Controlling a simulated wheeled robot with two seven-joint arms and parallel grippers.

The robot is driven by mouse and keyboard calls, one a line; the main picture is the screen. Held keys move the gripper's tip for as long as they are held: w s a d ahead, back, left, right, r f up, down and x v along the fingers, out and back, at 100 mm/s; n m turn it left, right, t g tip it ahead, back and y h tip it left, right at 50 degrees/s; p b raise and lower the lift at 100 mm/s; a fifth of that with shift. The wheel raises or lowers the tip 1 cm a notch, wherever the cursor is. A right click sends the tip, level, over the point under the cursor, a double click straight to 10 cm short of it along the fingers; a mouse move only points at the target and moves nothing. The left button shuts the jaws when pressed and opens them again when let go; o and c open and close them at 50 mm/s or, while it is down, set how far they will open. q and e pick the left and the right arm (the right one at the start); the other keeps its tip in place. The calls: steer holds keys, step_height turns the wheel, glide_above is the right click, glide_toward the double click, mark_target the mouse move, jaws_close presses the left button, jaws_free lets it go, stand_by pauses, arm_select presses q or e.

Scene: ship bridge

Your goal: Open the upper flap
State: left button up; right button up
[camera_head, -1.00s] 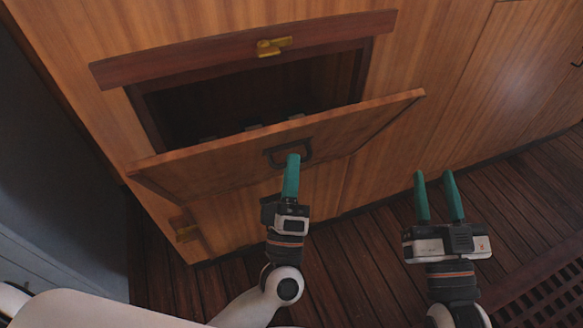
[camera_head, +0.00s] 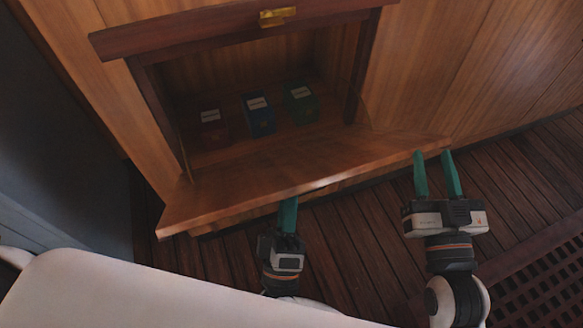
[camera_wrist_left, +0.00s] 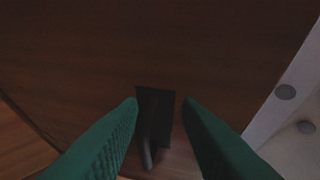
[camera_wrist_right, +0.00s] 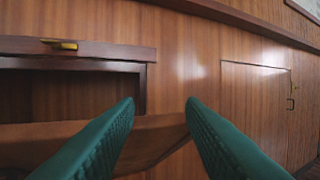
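The upper flap (camera_head: 310,168) is a wooden panel folded down and out from its compartment, close to level in the head view. My left gripper (camera_head: 288,208) is at its front edge, partly hidden beneath it. In the left wrist view the flap's dark handle (camera_wrist_left: 151,130) lies between the left fingers (camera_wrist_left: 160,105), which stand apart with gaps beside it. My right gripper (camera_head: 434,156) is open and empty at the flap's right front corner. The right wrist view shows the flap's end (camera_wrist_right: 158,132) between and beyond its fingers; I cannot tell whether they touch.
Inside the open compartment stand a red box (camera_head: 212,126), a blue box (camera_head: 258,115) and a green box (camera_head: 301,103). A brass latch (camera_head: 277,17) is on the dark rail above. A floor grating (camera_head: 535,285) lies at the lower right.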

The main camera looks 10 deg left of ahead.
arm_select(q)
steer(key=shift+v, duration=0.8)
steer(key=shift+s, duration=0.1)
